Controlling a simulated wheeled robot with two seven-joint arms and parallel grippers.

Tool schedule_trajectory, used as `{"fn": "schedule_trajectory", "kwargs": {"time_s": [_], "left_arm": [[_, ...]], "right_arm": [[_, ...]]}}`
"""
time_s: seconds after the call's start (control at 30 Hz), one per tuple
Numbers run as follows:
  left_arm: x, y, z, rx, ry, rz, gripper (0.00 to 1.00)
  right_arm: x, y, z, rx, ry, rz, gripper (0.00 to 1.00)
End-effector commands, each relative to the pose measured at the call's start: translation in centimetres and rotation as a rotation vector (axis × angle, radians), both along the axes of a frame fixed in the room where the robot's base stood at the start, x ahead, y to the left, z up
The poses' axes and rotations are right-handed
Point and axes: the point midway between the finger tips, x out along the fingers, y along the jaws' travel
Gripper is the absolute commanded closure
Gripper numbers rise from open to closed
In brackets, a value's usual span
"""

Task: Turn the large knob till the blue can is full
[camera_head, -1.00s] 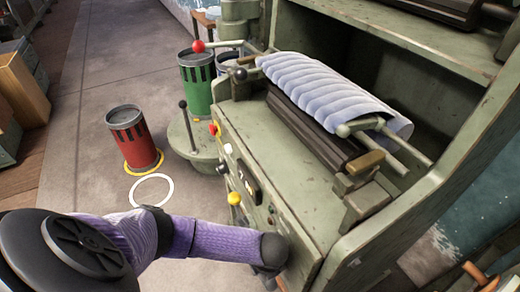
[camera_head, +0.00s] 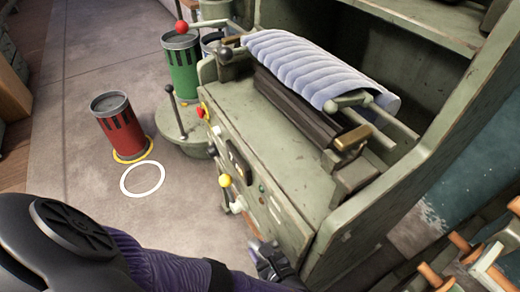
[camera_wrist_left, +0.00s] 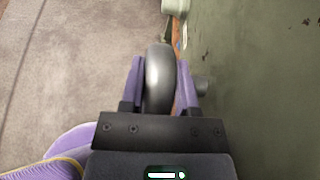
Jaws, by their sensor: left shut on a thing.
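My left gripper (camera_head: 270,262) is low at the front of the green machine, at its near corner. In the left wrist view its purple fingers (camera_wrist_left: 160,85) are shut on a dark grey rounded knob (camera_wrist_left: 159,70), close beside the green panel. In the head view the knob is hidden or too small to make out. A can with a bluish rim (camera_head: 211,40), seemingly the blue can, stands behind the green can (camera_head: 181,65) and is mostly hidden; its fill cannot be seen. My right gripper is not in view.
A red can (camera_head: 118,125) stands on a yellow floor ring, beside an empty white ring (camera_head: 142,179). The green can is on a round base (camera_head: 187,131) with a lever. A yellow-knobbed lever (camera_head: 225,181) juts from the machine front (camera_head: 262,190). Pale ribbed cloth (camera_head: 318,70) lies over rollers.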

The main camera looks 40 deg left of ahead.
Motion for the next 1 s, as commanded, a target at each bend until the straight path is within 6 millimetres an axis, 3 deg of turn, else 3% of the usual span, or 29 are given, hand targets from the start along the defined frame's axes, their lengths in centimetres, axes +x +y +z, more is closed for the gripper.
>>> {"fn": "schedule_trajectory", "kwargs": {"time_s": [0.1, 0.4, 1.0], "left_arm": [[-0.2, -0.3, -0.7, 0.078, -0.029, 0.000, 1.00], [-0.3, -0.7, -0.7, 0.226, -0.090, -0.001, 1.00], [-0.4, -0.8, -0.5, 0.286, -0.117, -0.001, 1.00]], "right_arm": [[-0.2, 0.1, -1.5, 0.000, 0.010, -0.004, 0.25], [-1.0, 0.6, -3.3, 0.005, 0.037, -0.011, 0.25], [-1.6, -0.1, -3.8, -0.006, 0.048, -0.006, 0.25]]}}
